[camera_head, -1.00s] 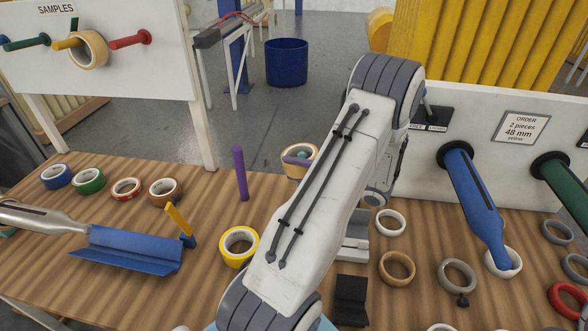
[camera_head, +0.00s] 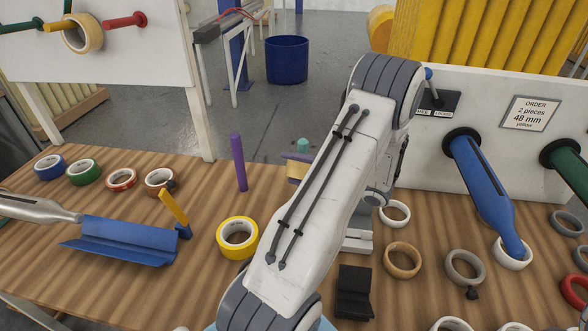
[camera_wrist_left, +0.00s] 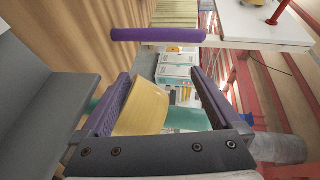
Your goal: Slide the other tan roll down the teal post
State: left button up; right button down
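A tan roll (camera_wrist_left: 143,108) is between the purple-padded fingers of my left gripper (camera_wrist_left: 160,76) in the left wrist view. It sits tilted close to one finger, with a clear gap to the other, so the gripper is open. The teal post (camera_wrist_left: 187,119) runs sideways there and shows on both sides of the roll, which appears to be around it. In the head view the post's teal top (camera_head: 303,145) rises above a purple finger pad, with the roll (camera_head: 295,172) just below. My left arm hides the rest. Another tan roll (camera_head: 402,260) lies on the table. My right gripper is not in view.
A purple post (camera_head: 239,162) stands left of the teal one and crosses the left wrist view (camera_wrist_left: 158,35). A yellow roll (camera_head: 237,238), a blue trough (camera_head: 125,240) and several other rolls lie on the wooden table. A board with blue (camera_head: 485,190) and green pegs stands at right.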

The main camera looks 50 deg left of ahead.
pick_arm(q)
jog(key=shift+w, duration=0.1)
jog(key=b+v, duration=0.2)
jog(key=v, duration=0.8)
jog(key=shift+d, duration=0.25)
dwell(0.7)
jog(key=s+d+r+m+t+h+p, duration=0.1)
jog(key=s+d+m+h, duration=0.3)
jog(key=d, duration=0.7)
jog(key=s+d+r+m+t+h+p, duration=0.1)
jog(key=s+d+m+h, duration=0.3)
jog(key=d, duration=0.7)
jog(key=s+d+r+m+t+h+p, duration=0.1)
jog(key=s+d+r+m+t+h, duration=0.1)
jog(key=s+d+h, duration=0.6)
jog(key=s+d+r+m, duration=0.1)
jog(key=s+d, duration=0.1)
jog(key=d, duration=0.1)
jog(key=shift+s+d+r+m+t+p, duration=0.25)
jog(key=shift+r+m+t+p, duration=0.05)
jog(key=shift+r+m, duration=0.1)
